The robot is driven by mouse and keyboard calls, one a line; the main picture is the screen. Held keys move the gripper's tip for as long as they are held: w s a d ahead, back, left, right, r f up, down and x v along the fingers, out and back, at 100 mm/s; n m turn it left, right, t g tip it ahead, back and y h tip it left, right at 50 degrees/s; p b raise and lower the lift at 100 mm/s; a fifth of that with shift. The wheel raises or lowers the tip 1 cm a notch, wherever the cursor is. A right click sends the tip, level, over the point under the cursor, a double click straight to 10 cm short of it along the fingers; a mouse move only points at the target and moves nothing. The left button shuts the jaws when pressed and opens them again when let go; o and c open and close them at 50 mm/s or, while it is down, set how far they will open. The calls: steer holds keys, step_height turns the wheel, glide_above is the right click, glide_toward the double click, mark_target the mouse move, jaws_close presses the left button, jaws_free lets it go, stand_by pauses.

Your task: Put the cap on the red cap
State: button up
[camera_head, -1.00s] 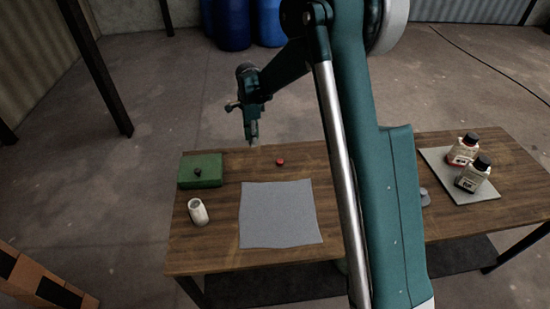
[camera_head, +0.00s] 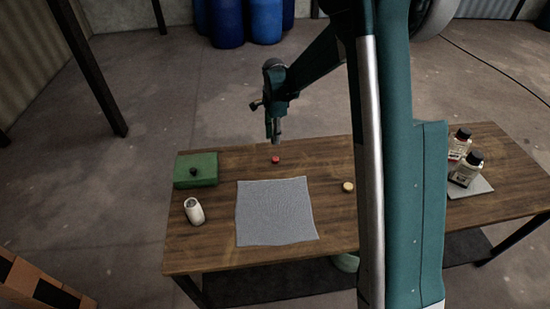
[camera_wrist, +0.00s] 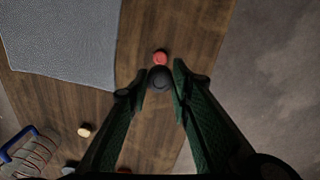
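The red cap (camera_head: 275,159) lies on the wooden table behind the grey cloth; it also shows in the wrist view (camera_wrist: 160,57). My gripper (camera_head: 277,140) points down just above and behind it. In the wrist view, my gripper's green fingers (camera_wrist: 161,80) close around a dark round cap (camera_wrist: 160,78), which appears to be held between the tips. The dark cap shows directly beside the red cap in the picture, the red one just beyond it. The height gap between them cannot be told. The held cap is too small to make out in the head view.
The grey cloth (camera_head: 275,212) lies flat mid-table. A green box (camera_head: 196,170) with a dark knob and a white bottle (camera_head: 194,211) are at left. A tan cap (camera_head: 348,187) is right of the cloth. A blue-handled basket (camera_wrist: 32,150) shows in the wrist view.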

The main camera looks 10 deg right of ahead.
glide_above(275, 159)
steer(key=shift+w+f+b, duration=0.15)
steer(key=shift+f+b, duration=0.25)
steer(key=shift+f, duration=2.65)
steer(key=shift+f, duration=1.85)
steer(key=shift+f+b, duration=0.2)
steer(key=shift+b, duration=0.2)
steer(key=o, duration=0.4)
steer(key=shift+c, duration=0.2)
steer(key=shift+o, duration=1.3)
steer(key=shift+r, duration=0.1)
step_height(275, 159, up, 12)
steer(key=shift+r+p, duration=0.1)
steer(key=shift+p, duration=0.75)
